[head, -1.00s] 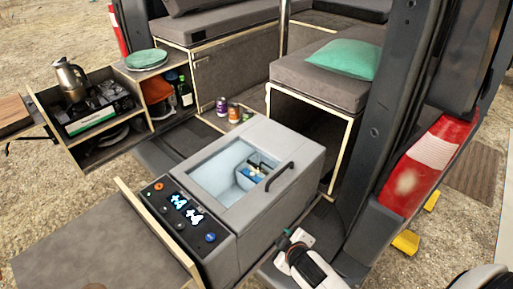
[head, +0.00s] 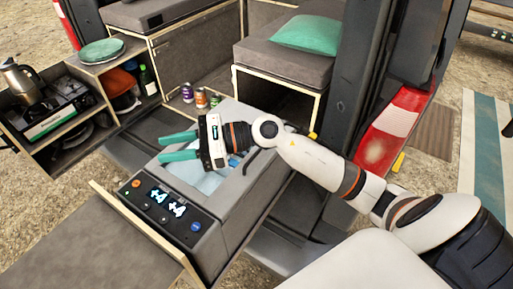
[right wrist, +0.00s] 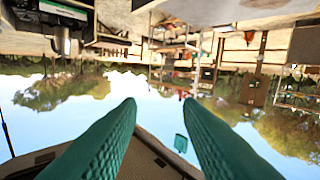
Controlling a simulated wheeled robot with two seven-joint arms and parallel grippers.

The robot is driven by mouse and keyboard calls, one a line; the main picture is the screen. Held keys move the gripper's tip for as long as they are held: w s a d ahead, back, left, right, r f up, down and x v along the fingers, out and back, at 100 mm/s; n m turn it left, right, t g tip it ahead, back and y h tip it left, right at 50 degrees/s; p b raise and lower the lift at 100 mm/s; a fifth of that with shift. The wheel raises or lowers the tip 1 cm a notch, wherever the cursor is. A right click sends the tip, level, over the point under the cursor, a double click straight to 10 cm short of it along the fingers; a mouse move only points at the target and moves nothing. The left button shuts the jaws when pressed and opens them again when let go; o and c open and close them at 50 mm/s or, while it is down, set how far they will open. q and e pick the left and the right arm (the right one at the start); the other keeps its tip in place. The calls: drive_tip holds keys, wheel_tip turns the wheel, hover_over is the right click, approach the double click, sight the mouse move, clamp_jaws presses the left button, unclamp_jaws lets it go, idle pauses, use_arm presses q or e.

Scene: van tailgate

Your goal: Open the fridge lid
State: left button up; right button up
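The grey fridge (head: 228,208) stands at the van's rear with its control panel (head: 165,207) facing me. Its lid (head: 236,184) lies flat on top, with a black handle (head: 250,163) on the right side, partly hidden by my arm. A pale blue interior (head: 205,182) shows through the top; I cannot tell whether a clear pane covers it. My right gripper (head: 162,147) is over the fridge top, pointing left, fingers apart and empty. In the right wrist view my right gripper (right wrist: 159,101) also shows two teal fingers with nothing between them. My left gripper is not in view.
A board (head: 140,232) stands upright in front of the fridge. Several cans (head: 200,98) stand behind the fridge. The van's dark pillar (head: 350,90) rises at right.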

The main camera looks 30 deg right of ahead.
drive_tip(key=w+d+f+n+g+h, duration=0.1)
drive_tip(key=d+f+n+g+h, duration=0.2)
drive_tip(key=d+f+n+h, duration=0.35)
drive_tip(key=n+g+h, duration=0.2)
drive_tip(key=h, duration=0.7)
approach(257, 154)
drive_tip(key=shift+y, duration=0.25)
drive_tip(key=f+p, duration=0.1)
drive_tip(key=f, duration=0.2)
drive_tip(key=w+f+p, duration=0.1)
drive_tip(key=f+p, duration=0.1)
drive_tip(key=f, duration=0.1)
drive_tip(key=shift+w+f, duration=0.15)
drive_tip(key=shift+w, duration=0.05)
drive_tip(key=shift+w+a+f, duration=0.1)
drive_tip(key=shift+f, duration=0.55)
clamp_jaws()
